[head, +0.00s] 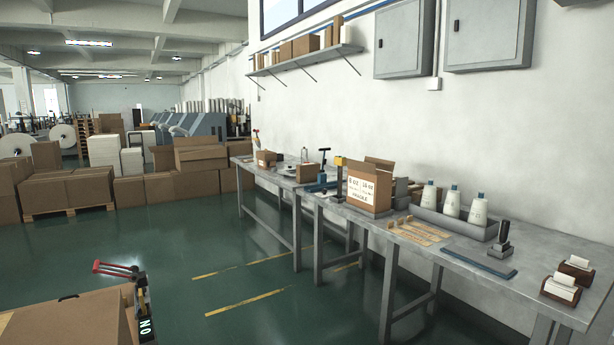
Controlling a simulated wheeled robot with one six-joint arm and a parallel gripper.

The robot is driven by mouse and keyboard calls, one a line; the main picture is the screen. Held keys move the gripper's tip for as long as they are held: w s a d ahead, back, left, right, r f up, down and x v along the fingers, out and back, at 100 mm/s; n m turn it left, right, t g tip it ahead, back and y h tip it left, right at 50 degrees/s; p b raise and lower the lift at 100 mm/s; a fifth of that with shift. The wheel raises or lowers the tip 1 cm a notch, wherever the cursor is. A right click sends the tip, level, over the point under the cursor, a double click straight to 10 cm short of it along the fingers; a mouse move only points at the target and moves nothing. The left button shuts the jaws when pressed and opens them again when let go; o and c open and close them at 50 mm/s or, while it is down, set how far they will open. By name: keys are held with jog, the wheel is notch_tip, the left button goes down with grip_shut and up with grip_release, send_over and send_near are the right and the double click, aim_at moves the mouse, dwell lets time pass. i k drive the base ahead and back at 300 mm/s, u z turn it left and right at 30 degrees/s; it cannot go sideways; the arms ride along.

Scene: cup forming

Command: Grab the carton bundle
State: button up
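No item can be told for certain as the carton bundle. In the head view, a large brown cardboard piece (65,320) is cut off at the bottom left, with a small dark strip on its top edge. An open carton with printed text (370,188) stands on the long grey workbench. Brown cartons are stacked on a pallet (62,192) at the left, across the floor. My gripper is not in view.
A red-handled device (118,268) stands beside the near cardboard. The workbench (560,250) runs along the right wall and carries white bottles (478,208), a blue bar (478,264) and paper holders (562,287). The green floor (190,255) between is clear.

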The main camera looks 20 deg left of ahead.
aim_at(306, 174)
jog(key=u, duration=1.1)
jog(key=i, duration=5)
jog(key=u, duration=0.65)
jog(key=i, duration=3.6)
jog(key=z, duration=1)
